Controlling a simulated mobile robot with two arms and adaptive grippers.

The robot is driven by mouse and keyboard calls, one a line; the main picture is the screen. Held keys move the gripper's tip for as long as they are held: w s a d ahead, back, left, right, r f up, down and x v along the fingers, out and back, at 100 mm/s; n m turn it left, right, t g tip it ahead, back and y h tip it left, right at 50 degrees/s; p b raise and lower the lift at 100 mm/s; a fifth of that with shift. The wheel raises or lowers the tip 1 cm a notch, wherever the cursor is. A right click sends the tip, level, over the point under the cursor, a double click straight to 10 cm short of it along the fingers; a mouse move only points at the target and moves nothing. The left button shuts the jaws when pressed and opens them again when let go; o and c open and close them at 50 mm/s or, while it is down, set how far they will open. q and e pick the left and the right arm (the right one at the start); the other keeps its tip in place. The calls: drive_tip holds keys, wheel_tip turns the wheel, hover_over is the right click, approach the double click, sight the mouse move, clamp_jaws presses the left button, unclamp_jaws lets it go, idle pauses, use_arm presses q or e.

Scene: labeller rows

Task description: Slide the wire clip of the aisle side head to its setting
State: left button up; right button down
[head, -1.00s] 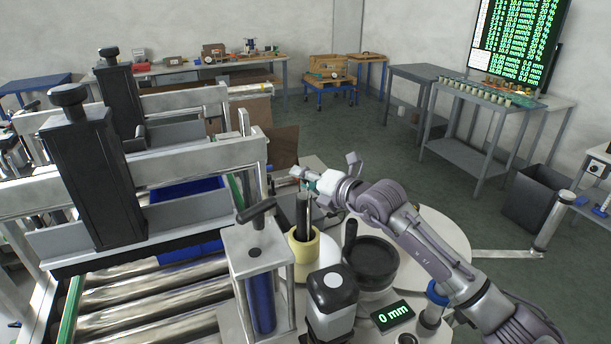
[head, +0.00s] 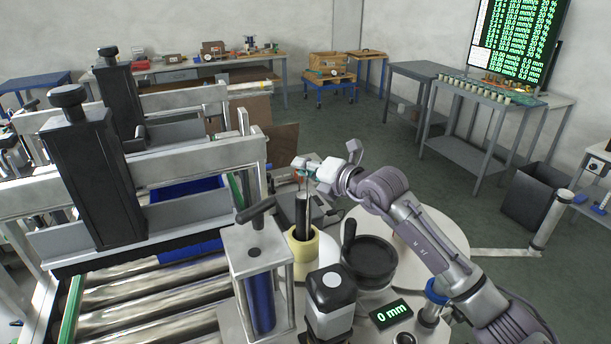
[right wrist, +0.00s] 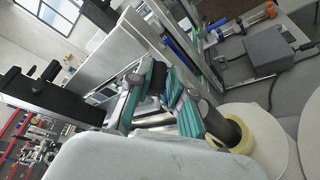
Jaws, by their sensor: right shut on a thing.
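My right gripper (head: 307,170) is shut just above the dark post (head: 303,212) that stands in the pale yellow roll (head: 303,250) on the near, aisle-side head. Its fingertips close on something small, which fits the wire clip, but the fingers hide most of it. The display (head: 391,314) on this head reads 0 mm. My left gripper is not in view.
A black handwheel (head: 368,258) and a black-topped block (head: 331,300) stand close to the roll. A clamp with a T-handle (head: 255,211) and steel rollers (head: 150,300) lie to the left. Open floor (head: 400,185) lies beyond my right arm.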

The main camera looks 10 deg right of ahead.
wheel_tip(320, 180, up, 3)
drive_tip(key=shift+a+f, duration=0.1)
drive_tip(key=c, duration=1.1)
unclamp_jaws()
drive_tip(key=shift+c, duration=0.2)
drive_tip(key=shift+s+d, duration=0.2)
drive_tip(key=shift+s, duration=0.1)
drive_tip(key=v, duration=1.1)
drive_tip(key=shift+s, duration=0.15)
